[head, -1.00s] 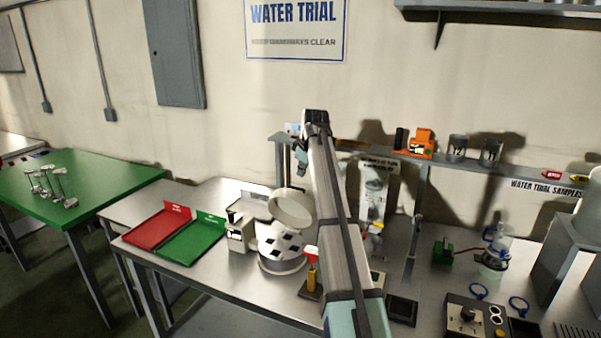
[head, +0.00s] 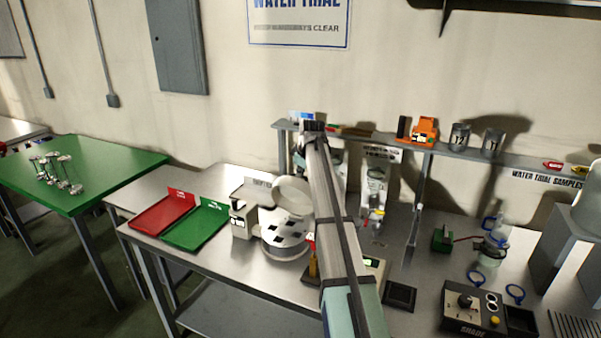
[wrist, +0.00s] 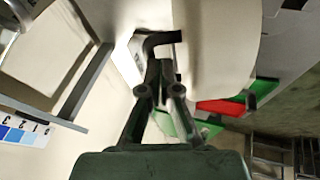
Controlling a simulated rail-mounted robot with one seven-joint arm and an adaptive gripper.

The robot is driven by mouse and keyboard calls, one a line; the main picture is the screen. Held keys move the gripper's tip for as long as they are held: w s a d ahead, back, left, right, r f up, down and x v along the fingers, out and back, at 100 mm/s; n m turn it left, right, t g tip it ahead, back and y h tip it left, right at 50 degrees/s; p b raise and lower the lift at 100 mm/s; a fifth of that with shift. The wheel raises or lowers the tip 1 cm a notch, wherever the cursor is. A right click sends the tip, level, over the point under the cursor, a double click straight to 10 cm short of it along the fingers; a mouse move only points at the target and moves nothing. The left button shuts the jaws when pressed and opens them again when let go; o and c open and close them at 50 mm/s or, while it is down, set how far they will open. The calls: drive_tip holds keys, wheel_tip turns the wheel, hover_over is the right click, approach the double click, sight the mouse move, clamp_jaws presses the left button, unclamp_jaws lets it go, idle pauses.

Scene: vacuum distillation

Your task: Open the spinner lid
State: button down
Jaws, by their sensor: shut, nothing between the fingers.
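The spinner (head: 285,238) is a white round drum with black diamond-shaped openings on top, standing on the steel bench in the head view. Its pale round lid (head: 292,194) stands raised and tilted above the back of the drum, its right edge close to my arm in the picture. My gripper is hidden behind my own arm in the head view. In the wrist view my gripper (wrist: 163,72) has its fingers together and holds nothing. A large cream surface (wrist: 215,45), probably the lid, is right beside the fingertips; I cannot tell whether they touch.
A small white box device (head: 243,217) stands left of the spinner, with green (head: 197,228) and red (head: 163,213) trays further left. A shelf (head: 468,154) with orange equipment and metal cups runs behind. A control box (head: 473,308) sits at the bench's right.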

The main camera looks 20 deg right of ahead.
drive_tip(key=w+d+f+b, duration=0.2)
drive_tip(key=w+d, duration=0.3)
drive_tip(key=shift+d+b, duration=0.35)
drive_tip(key=shift+d, duration=0.05)
